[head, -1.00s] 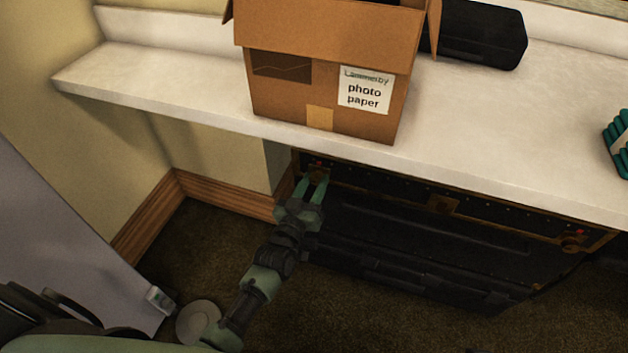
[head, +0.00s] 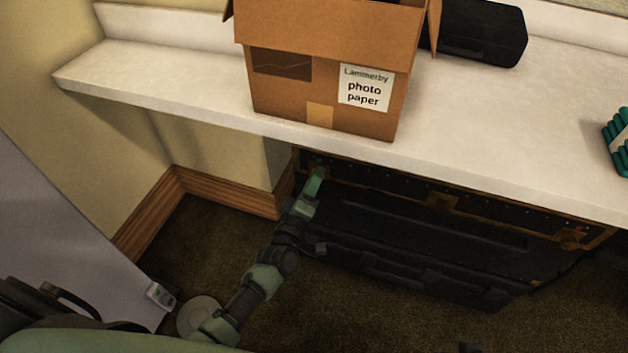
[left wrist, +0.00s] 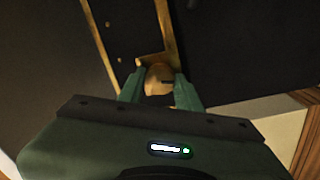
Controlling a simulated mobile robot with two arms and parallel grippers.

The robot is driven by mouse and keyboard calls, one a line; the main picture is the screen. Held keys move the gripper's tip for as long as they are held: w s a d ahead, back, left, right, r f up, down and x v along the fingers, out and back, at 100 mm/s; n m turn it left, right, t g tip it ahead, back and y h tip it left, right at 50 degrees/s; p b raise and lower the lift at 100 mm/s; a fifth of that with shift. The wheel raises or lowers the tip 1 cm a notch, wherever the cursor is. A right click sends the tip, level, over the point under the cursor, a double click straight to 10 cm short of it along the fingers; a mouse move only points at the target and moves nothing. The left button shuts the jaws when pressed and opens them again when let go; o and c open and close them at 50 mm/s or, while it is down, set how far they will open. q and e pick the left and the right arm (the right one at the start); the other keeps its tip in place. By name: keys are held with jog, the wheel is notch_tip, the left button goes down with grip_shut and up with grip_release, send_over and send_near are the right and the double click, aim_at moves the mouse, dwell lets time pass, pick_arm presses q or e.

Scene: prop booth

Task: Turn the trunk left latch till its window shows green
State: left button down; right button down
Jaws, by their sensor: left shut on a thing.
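The black trunk (head: 420,232) with brassy edging stands on the floor under the white counter. Its left latch shows in the left wrist view as a rounded brass knob (left wrist: 158,78) with a dark slot. My left gripper (head: 318,174) reaches the trunk's upper left front and is shut on this latch, one finger on each side of it in the left wrist view (left wrist: 160,88). In the head view the fingers cover most of the latch, and I cannot make out its window's colour. The right latch (head: 570,239) has a red window (head: 579,229) above it.
The counter (head: 180,85) overhangs the trunk closely. On it stand an open photo paper box (head: 325,95), a black case (head: 478,35) and a teal item (head: 619,142) at the right edge. A grey panel (head: 60,235) stands at left. Carpet before the trunk is clear.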

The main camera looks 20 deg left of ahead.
pick_arm(q)
jog(key=shift+n, duration=0.9)
pick_arm(e)
jog(key=shift+s+r, duration=0.4)
jog(key=shift+r, duration=0.15)
jog(key=shift+d, duration=0.1)
pick_arm(q)
jog(key=c, duration=1)
grip_release()
jog(key=shift+o, duration=0.2)
pick_arm(e)
jog(key=shift+w+r, duration=0.1)
jog(key=shift+w, duration=0.05)
